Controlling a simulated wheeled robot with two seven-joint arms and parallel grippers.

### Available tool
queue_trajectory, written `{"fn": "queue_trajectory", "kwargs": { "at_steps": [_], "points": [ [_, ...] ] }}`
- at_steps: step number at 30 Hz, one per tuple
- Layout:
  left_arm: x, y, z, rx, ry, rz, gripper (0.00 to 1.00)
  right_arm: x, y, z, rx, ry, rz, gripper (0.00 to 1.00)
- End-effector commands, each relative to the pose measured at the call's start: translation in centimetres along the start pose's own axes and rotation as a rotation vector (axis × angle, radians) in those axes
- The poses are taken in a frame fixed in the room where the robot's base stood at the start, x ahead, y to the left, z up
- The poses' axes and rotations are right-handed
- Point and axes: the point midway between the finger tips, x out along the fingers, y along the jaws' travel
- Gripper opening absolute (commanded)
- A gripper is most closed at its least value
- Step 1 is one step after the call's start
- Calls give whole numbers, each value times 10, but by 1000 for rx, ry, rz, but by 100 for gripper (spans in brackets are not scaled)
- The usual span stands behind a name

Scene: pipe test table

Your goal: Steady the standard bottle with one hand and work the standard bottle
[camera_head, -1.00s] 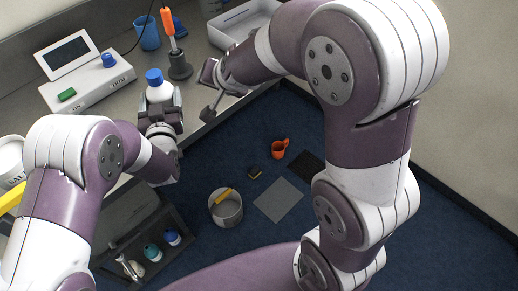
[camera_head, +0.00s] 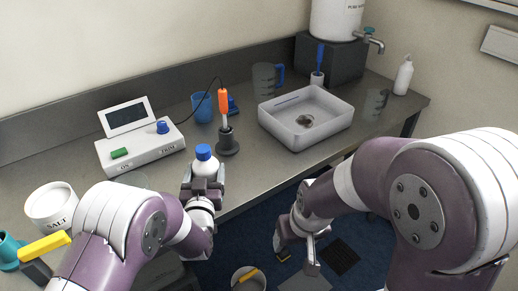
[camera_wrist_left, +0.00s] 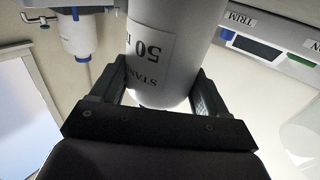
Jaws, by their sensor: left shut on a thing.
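The standard bottle (camera_head: 206,166) is white with a blue cap (camera_head: 203,152) on top. It stands upright near the front edge of the bench. My left gripper (camera_head: 203,184) is shut around its lower body. In the left wrist view the bottle (camera_wrist_left: 172,45) sits between both fingers, its label upside down with "50" and part of "STAN" readable. The bottle's underside is partly hidden by the gripper. My right gripper (camera_head: 297,248) is beyond the bench's front edge, right of and nearer than the bottle. Its fingers look apart and empty.
Behind the bottle are a probe (camera_head: 224,105) in a dark stand (camera_head: 227,143), a meter (camera_head: 140,145) and a blue cup (camera_head: 203,107). A grey tray (camera_head: 270,123) is to the right, a salt tub (camera_head: 52,204) to the left. A pot (camera_head: 248,281) is on the floor.

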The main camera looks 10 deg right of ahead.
Motion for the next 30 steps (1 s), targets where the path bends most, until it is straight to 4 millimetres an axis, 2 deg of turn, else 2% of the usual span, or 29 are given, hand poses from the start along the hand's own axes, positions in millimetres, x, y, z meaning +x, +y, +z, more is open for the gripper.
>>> {"fn": "queue_trajectory", "kwargs": {
  "at_steps": [2, 3, 5, 6, 11, 14, 17, 24, 27, 30],
  "points": [
    [0, 0, 0, 0, 0, 0, 38, 0, 0, 0, 1, 1, 0, 68],
    [0, 0, 0, 0, 0, 0, 78, 0, 0, 0, 1, 1, 0, 68],
    [0, 0, 0, 0, 0, 0, 98, 0, 0, 0, 1, 1, 0, 68],
    [0, 0, 0, 0, 0, 0, 100, 0, 0, 0, 2, 1, 0, 68],
    [0, 0, 0, 0, 0, 0, 100, 0, 0, -1, 2, 2, -1, 68],
    [-7, 0, 0, 0, -1, 1, 100, 0, 0, -1, 2, 2, -1, 68],
    [-27, 1, 0, 0, -1, 1, 100, 0, 0, -1, 3, 2, -1, 68],
    [-90, 0, 0, 0, -1, 2, 100, 0, 0, -1, 3, 2, -1, 68],
    [-108, 1, 0, 0, -1, 2, 100, 0, 0, -1, 3, 2, -1, 68],
    [-116, -1, 0, -1, -10, 0, 100, -1, 0, -1, 2, 1, 0, 68]
  ]
}}
